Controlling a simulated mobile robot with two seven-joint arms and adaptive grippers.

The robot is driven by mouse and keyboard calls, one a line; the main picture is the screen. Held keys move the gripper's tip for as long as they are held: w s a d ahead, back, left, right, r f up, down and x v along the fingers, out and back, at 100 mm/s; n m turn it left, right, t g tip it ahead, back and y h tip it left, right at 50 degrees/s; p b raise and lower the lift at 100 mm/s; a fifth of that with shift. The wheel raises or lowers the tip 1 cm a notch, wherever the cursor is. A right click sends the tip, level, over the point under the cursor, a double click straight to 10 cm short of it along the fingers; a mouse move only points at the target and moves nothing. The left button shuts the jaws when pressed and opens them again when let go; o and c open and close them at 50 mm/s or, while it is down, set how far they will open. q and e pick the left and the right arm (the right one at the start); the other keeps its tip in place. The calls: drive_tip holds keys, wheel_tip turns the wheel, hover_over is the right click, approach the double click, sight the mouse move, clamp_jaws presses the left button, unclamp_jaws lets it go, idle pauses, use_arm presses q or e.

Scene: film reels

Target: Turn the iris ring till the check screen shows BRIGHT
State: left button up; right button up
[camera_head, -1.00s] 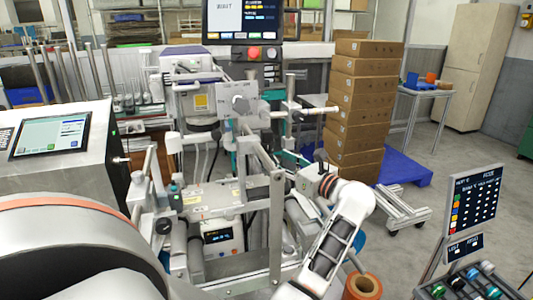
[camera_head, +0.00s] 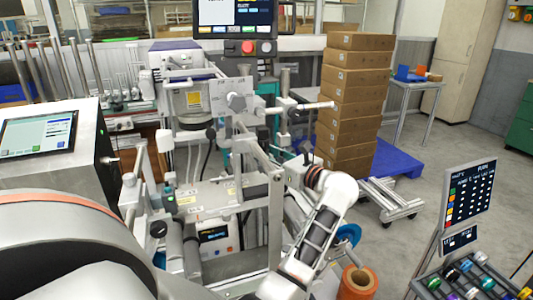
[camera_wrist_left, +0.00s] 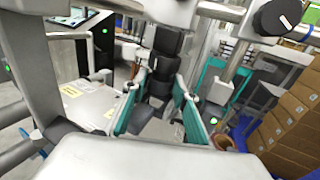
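A grey plate with a round knob (camera_head: 237,101) stands mid-bench in the head view. In the left wrist view a black knob with a white mark (camera_wrist_left: 277,17) sits at the top right. I cannot tell which part is the iris ring. A dark screen (camera_head: 237,12) above the bench is cut by the frame's top; its words are unreadable. My left gripper (camera_wrist_left: 158,105) shows two teal-edged fingers, apart, with nothing clearly between them, below and left of the black knob; the head view does not show it. My right gripper (camera_head: 304,172) is at the bench's right, its fingers unclear.
Metal posts and bars (camera_head: 274,215) crowd the bench near both arms. A tall stack of brown boxes (camera_head: 350,105) stands on a blue pallet (camera_head: 397,160). A panel with a touch screen (camera_head: 38,133) is at left. A sign board (camera_head: 468,192) stands at right. Open floor lies between.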

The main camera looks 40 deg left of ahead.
use_arm(q)
drive_tip(key=shift+f+b, duration=0.15)
drive_tip(key=shift+b, duration=0.15)
drive_tip(key=shift+w+n+g+b, duration=0.1)
drive_tip(key=shift+n+g+b, duration=0.35)
drive_tip(key=shift+g, duration=0.15)
drive_tip(key=o, duration=1.1)
use_arm(e)
drive_tip(key=shift+w+d+f, duration=0.15)
drive_tip(key=shift+w+d, duration=0.05)
drive_tip(key=shift+w, duration=0.2)
